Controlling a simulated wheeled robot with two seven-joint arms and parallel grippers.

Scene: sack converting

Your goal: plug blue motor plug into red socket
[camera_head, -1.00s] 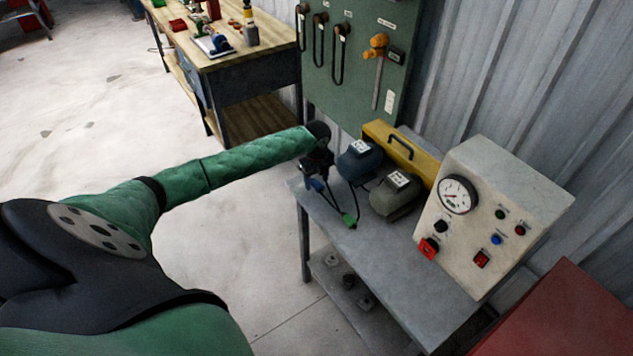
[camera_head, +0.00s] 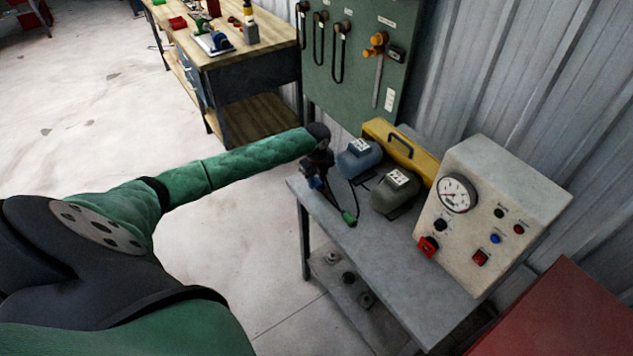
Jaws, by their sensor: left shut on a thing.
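The blue plug (camera_head: 315,183) is small and sits at the left edge of the grey bench (camera_head: 383,262). My left gripper (camera_head: 316,175) is shut on it, pointing down; the fingers are small and dark. The blue motor (camera_head: 358,160) stands just right of the gripper. The red socket (camera_head: 428,246) is on the lower left of the pale control panel's front, below a black socket (camera_head: 440,224). The plug is well left of the red socket and apart from it. My right gripper is not in view.
A grey-green motor (camera_head: 397,194) and a green plug (camera_head: 349,217) on a dark cable lie between the gripper and the control panel (camera_head: 528,200). A yellow box (camera_head: 410,152) stands behind the motors. The bench front is clear. A red cabinet (camera_head: 560,315) is at lower right.

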